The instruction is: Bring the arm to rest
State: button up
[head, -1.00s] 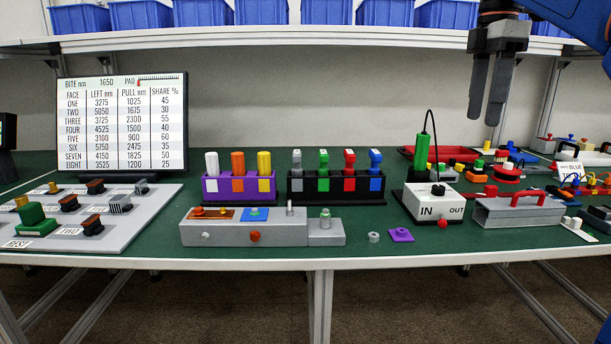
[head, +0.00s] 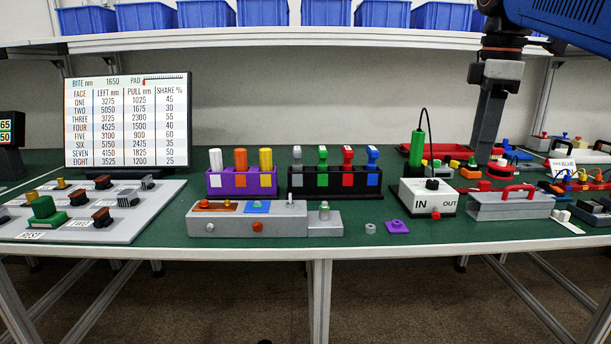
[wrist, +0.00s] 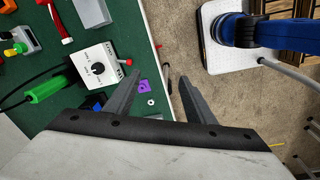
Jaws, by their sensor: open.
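My gripper (head: 486,145) hangs fingers-down at the right of the head view, in front of the shelf and over the right part of the bench. Seen nearly side-on there, its two fingers overlap. In the wrist view my gripper (wrist: 158,92) shows two dark fingers spread apart with nothing between them. Behind the gap lie the bench's front edge and the brown floor. My blue arm link (head: 570,25) crosses the upper right corner of the head view.
Beside the gripper in the picture stand a white IN/OUT box (head: 429,199), a green handle (head: 417,149) with a black cable and a grey case (head: 510,207) with a red handle. A purple pad (head: 397,226) lies near the front edge. Blue bins (head: 380,14) line the shelf.

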jog(key=s+a+f+m+t, duration=0.1)
jog(key=s+f+m, duration=0.3)
jog(key=f, duration=0.7)
jog(key=s+a+f+m+t, duration=0.1)
jog(key=s+f+m, duration=0.4)
jog(key=f, duration=0.7)
jog(key=s+a+f+m+t, duration=0.1)
jog(key=s+f+m, duration=0.3)
jog(key=s+f, duration=0.4)
notch_tip(320, 180, down, 4)
jog(key=shift+s+a+r+t, duration=0.25)
jog(key=shift+a+t, duration=0.15)
jog(key=shift+a, duration=0.1)
